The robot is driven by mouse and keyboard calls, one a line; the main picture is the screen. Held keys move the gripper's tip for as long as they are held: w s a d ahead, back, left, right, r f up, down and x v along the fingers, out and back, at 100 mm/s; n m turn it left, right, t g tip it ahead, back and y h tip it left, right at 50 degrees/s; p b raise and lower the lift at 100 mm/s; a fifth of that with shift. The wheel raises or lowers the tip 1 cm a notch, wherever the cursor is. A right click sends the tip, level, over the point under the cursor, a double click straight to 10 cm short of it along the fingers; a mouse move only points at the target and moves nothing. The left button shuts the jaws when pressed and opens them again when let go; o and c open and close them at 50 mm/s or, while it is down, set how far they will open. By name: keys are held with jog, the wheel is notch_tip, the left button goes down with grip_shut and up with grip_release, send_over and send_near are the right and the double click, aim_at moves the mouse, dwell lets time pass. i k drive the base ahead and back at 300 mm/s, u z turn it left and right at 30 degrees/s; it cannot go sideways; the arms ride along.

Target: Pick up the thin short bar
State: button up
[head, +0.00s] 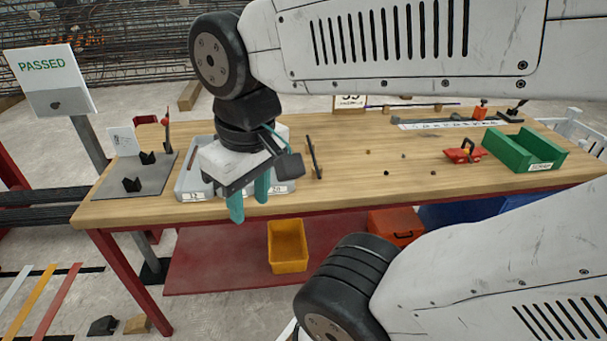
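My gripper (249,200), with two teal fingers, hangs over the front of the grey bins on the workbench. The fingers stand apart with a gap and nothing shows between them. The left bin (186,182) has a label that seems to read 12, and a thin brownish bar (192,157) shows inside it. The right bin (284,187), labelled 20, is mostly hidden behind my gripper, so its contents cannot be seen. A short dark bar (312,158) lies just right of the bins. I cannot tell for sure which is the thin short bar.
A grey plate (120,188) with black blocks is at the left of the wooden bench (350,188). A red clamp-like tool (463,153) and a green tray (525,150) are at the right. A long bar fixture (430,117) lies along the back. The bench middle is mostly clear.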

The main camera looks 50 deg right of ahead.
aim_at(313, 155)
jog(key=u, duration=0.3)
jog(key=k, duration=0.6)
jog(key=z, duration=0.95)
jog(key=i, duration=1.05)
jog(key=z, duration=0.9)
